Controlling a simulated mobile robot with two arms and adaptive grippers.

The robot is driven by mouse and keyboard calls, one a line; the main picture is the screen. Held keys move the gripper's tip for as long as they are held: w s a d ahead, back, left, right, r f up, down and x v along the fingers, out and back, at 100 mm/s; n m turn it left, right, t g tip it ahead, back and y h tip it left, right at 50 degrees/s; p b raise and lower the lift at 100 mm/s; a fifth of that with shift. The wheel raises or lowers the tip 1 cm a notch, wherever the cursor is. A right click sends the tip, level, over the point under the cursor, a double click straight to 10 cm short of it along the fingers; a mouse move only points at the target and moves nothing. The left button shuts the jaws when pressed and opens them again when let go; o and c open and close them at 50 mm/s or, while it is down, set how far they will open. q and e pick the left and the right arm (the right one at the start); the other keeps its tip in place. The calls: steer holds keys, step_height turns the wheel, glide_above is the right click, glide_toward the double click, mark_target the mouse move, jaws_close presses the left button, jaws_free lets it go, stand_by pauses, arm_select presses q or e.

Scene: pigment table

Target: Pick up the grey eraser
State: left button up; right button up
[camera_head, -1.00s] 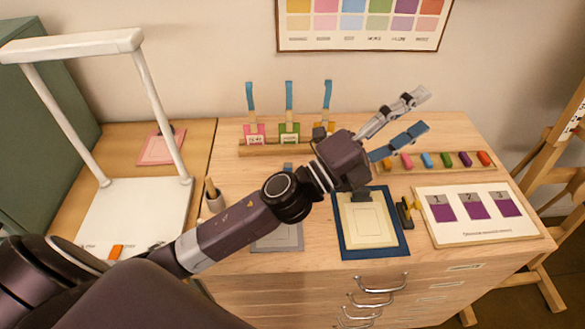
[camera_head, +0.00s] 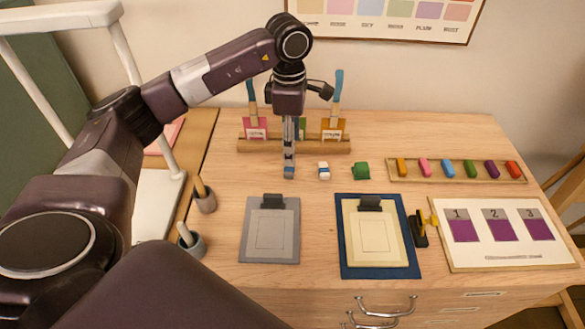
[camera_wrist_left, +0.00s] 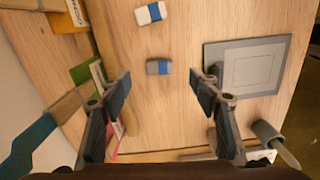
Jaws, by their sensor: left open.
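My left gripper (camera_wrist_left: 163,86) is open and empty, pointing down. In the head view my left gripper (camera_head: 289,170) is seen edge-on over the table in front of the brush rack, and it hides most or all of the grey eraser. My right gripper is not in view.
A white eraser with a blue band (camera_head: 323,170) lies close by, with a green object (camera_head: 361,170) to its right. The brush rack (camera_head: 255,146) stands behind. A grey clipboard (camera_head: 270,248) and a blue-edged board (camera_head: 345,262) lie in front. Cups (camera_head: 205,202) stand at left.

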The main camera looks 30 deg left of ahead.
mark_target(289, 170)
arm_select(q)
steer(key=shift+s+a+f, duration=0.1)
steer(key=shift+a+f, duration=0.1)
steer(key=shift+a, duration=0.25)
steer(key=shift+f, duration=0.35)
step_height(289, 170, down, 6)
steer(key=p, duration=0.2)
steer(key=shift+d+r+p, duration=0.1)
steer(key=shift+r+p, duration=0.1)
steer(key=shift+p, duration=0.2)
steer(key=shift+f, duration=0.4)
steer(key=c, duration=1.1)
